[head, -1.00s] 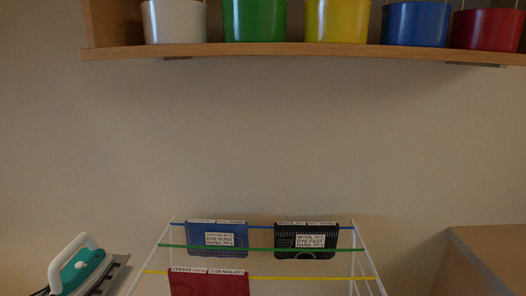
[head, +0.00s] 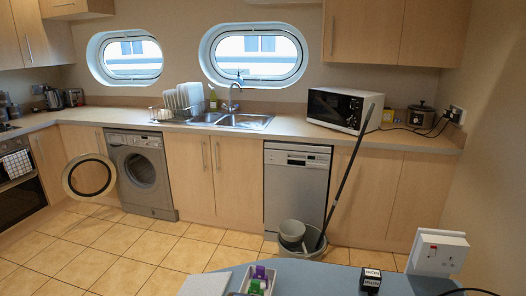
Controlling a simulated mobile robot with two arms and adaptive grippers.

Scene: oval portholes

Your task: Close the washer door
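The washer (head: 143,174) is a silver front-loader under the counter at the left of the head view. The door stands wide open, swung out to the left in front of the wooden cupboard. The drum opening is uncovered and looks dark inside. Neither of my grippers is in view.
Tiled floor (head: 140,243) is clear before the washer. A mop (head: 352,175) leans in a bucket (head: 296,240) by the silver dishwasher (head: 296,187). A blue-grey surface (head: 330,283) with a tray and small items fills the near edge.

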